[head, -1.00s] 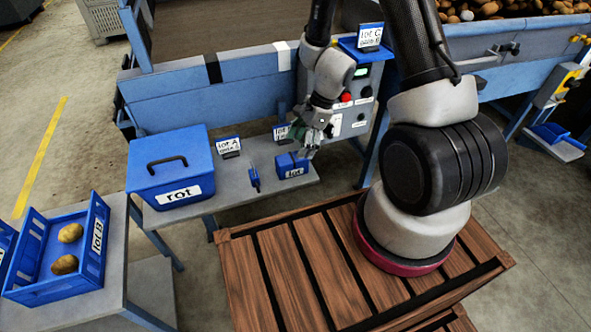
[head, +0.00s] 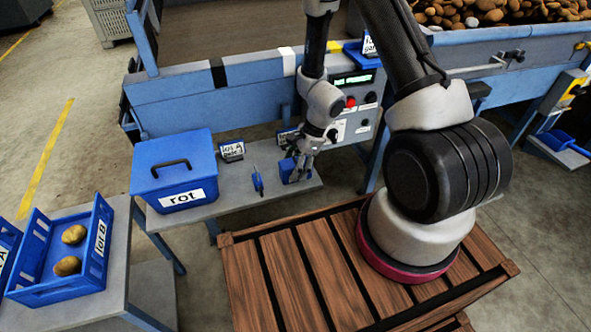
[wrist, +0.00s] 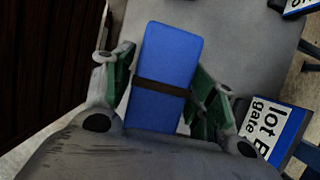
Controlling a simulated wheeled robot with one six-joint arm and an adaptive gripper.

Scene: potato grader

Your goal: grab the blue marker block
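The blue marker block (head: 287,173) stands on the grey shelf in front of the control box, partly hidden by my gripper (head: 302,166) in the head view. In the wrist view, the blue block (wrist: 168,62) with a dark band across it lies between the two green-padded fingers of my gripper (wrist: 163,88). The fingers are spread on either side of it, with small gaps showing, so my gripper looks open around the block.
A blue lidded box marked "rot" (head: 172,168) stands left on the shelf (head: 238,200). A small blue tool (head: 257,181) and a lot A sign (head: 232,150) are close by. A lot B sign (wrist: 272,132) is near the right finger.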

